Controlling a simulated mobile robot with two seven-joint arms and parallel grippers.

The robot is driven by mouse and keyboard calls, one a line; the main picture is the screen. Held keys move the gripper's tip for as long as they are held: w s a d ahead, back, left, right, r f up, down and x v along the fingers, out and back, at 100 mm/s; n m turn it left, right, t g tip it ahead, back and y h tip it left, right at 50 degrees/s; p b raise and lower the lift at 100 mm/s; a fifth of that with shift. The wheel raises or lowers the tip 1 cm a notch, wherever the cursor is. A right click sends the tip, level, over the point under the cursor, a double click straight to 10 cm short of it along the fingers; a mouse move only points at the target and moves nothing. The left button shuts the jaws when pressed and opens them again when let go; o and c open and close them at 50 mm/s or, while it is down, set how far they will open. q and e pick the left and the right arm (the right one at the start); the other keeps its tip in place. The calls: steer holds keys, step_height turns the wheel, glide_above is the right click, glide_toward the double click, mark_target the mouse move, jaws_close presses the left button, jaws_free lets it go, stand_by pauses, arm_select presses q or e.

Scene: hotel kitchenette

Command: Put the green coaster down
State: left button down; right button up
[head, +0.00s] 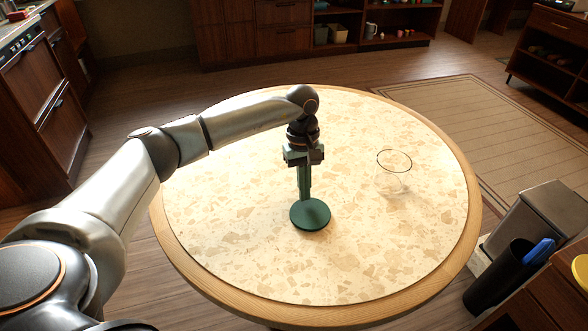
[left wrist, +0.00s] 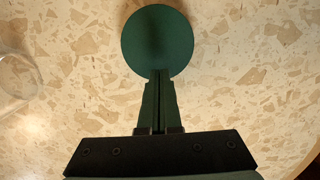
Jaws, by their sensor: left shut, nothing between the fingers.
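My left gripper (head: 304,198) points down at the coaster's back edge. Its two green fingers (left wrist: 160,76) are shut against each other with nothing between them. In the left wrist view the fingertips overlap the coaster's edge; I cannot tell whether they touch it. My right gripper is not in view.
A clear glass (head: 394,170) stands on the table to the right of the coaster, and part of it shows in the left wrist view (left wrist: 16,80). The rest of the tabletop is bare. A bin (head: 535,225) and a dark holder with a blue item (head: 505,275) are beyond the table's right edge.

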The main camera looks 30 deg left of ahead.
arm_select(q)
steer(key=shift+w+a+b, duration=0.15)
steer(key=shift+w+a, duration=0.65)
steer(key=shift+a, duration=0.25)
steer(key=shift+w+a+b, duration=0.2)
steer(key=shift+w+a, duration=0.6)
steer(key=shift+a, duration=0.2)
steer(key=shift+w+a+b, duration=0.15)
steer(key=shift+w+a, duration=0.65)
steer(key=shift+a, duration=0.25)
